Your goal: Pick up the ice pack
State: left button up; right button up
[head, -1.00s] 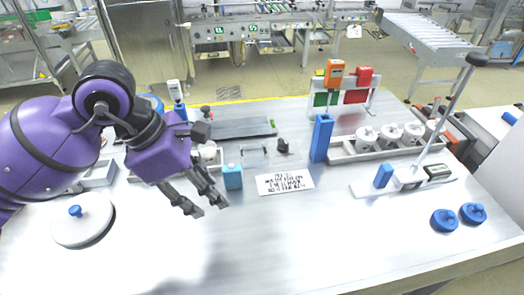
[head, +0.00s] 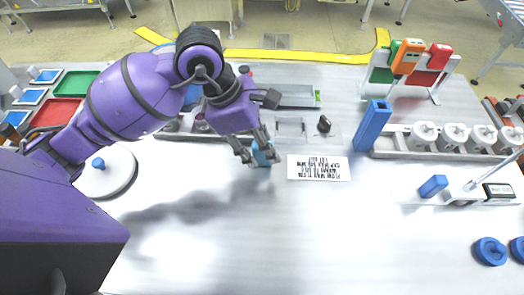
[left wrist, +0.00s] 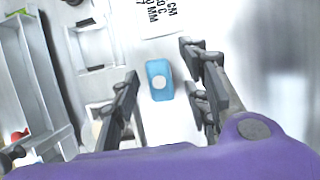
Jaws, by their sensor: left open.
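The ice pack (head: 264,157) looks like a small light-blue block with a rounded outline, standing on the pale table left of a printed white card. In the left wrist view the ice pack (left wrist: 160,79) shows a round white spot on top and lies between the fingers, with a gap on both sides. My left gripper (head: 259,157) is open and pointed down around it; one finger partly hides it in the head view. The left wrist view shows the same open fingers (left wrist: 160,88). My right gripper is not in view.
The printed card (head: 319,168) lies flat to the right. Behind are a shallow clear tray (head: 291,130) and a small black item (head: 324,125). A tall blue block (head: 372,126) stands farther right, near a rack of white pots (head: 425,137).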

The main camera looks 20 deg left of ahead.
pick_arm(q)
jog(key=shift+d+f, duration=0.15)
jog(key=shift+f, duration=0.25)
jog(key=shift+c, duration=0.3)
grip_shut()
jog(key=shift+w+r, duration=0.1)
jog(key=shift+r, duration=0.05)
